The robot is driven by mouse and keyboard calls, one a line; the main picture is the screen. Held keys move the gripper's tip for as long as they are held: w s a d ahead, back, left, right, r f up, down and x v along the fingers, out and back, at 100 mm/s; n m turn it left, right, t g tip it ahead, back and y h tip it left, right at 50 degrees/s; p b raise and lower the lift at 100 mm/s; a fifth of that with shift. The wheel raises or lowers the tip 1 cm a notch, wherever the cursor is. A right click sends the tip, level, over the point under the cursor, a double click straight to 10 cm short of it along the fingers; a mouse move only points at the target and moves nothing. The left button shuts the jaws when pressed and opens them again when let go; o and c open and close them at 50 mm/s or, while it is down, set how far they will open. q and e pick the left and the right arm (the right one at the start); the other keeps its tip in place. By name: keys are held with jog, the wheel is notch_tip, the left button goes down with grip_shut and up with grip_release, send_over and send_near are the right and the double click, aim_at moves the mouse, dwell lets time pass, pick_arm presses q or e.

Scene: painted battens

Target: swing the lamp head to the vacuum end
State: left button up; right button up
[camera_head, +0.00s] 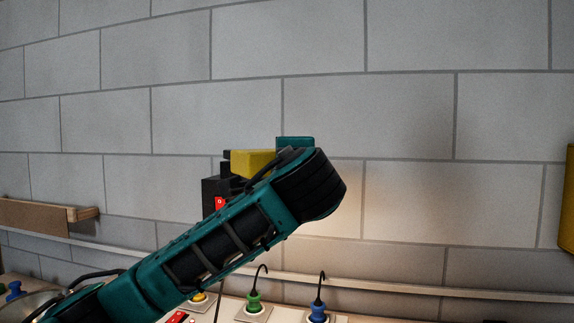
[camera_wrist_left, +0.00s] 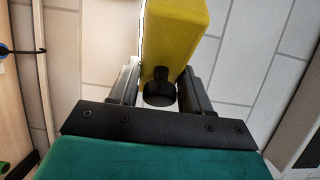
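The yellow lamp head (camera_head: 250,162) shows in the head view against the block wall, partly hidden behind my left arm. In the left wrist view the yellow lamp head (camera_wrist_left: 175,30) lies between the two fingers of my left gripper (camera_wrist_left: 160,88), with a finger against each side. A black round knob (camera_wrist_left: 158,90) sits on its near end, and its left edge is bright. In the head view the left fingers are mostly hidden by my wrist. A black box with a red switch (camera_head: 220,203) is below the lamp head. No vacuum is identifiable. My right gripper is out of view.
Green (camera_head: 253,302) and blue (camera_head: 318,312) plugs with black cords stand in white sockets at the bottom. A wooden ledge (camera_head: 40,215) is on the left wall. A yellow thing (camera_head: 569,200) is at the right edge. The wall at upper right is bare.

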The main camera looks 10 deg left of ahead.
pick_arm(q)
jog(key=shift+o, duration=0.7)
jog(key=shift+f, duration=0.1)
jog(key=shift+s+d, duration=0.15)
jog(key=shift+s, duration=0.1)
jog(key=b+v, duration=0.1)
jog(key=v, duration=1.1)
jog(key=shift+s, duration=0.1)
